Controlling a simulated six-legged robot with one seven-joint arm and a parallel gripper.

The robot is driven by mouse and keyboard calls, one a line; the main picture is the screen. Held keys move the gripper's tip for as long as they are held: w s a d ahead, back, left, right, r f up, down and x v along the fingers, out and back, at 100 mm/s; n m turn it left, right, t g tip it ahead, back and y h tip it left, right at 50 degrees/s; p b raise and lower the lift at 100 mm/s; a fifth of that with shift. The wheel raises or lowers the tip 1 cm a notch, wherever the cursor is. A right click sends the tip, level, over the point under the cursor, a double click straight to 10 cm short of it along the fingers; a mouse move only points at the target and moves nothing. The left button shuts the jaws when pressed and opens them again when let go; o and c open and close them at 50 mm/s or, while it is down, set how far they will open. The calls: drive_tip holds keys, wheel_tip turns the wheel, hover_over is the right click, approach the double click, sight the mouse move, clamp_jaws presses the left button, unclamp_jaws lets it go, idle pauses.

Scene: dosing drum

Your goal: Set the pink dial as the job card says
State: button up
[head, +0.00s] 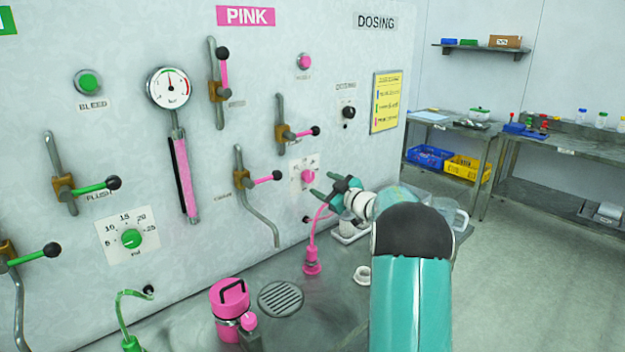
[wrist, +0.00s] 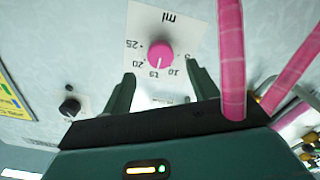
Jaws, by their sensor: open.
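The pink dial (head: 308,176) sits on a white scale plate on the wall panel. In the wrist view the dial (wrist: 160,55) appears upside down, with 5, 10, 15, 20 and 25 around it and "ml" printed. Its pale mark seems to point near 15. My gripper (head: 322,184) is open just in front of the dial; in the wrist view its fingertips (wrist: 160,72) are to either side of the dial's lower edge, apart from it. The yellow job card (head: 387,102) hangs on the wall; its lines are too small to read, except "PINK" near the bottom.
A black knob (head: 348,112) is above right of the dial. A pink-handled valve (head: 262,180) is to the left. A pink hose (head: 314,232) hangs close by my gripper. A pink canister (head: 230,305) and drain grate (head: 281,299) are on the bench below.

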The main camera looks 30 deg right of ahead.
sight(311, 178)
drive_tip(key=w, duration=0.6)
drive_tip(key=shift+w+a+f, duration=0.1)
drive_tip(key=shift+a, duration=0.3)
drive_tip(key=c, duration=1)
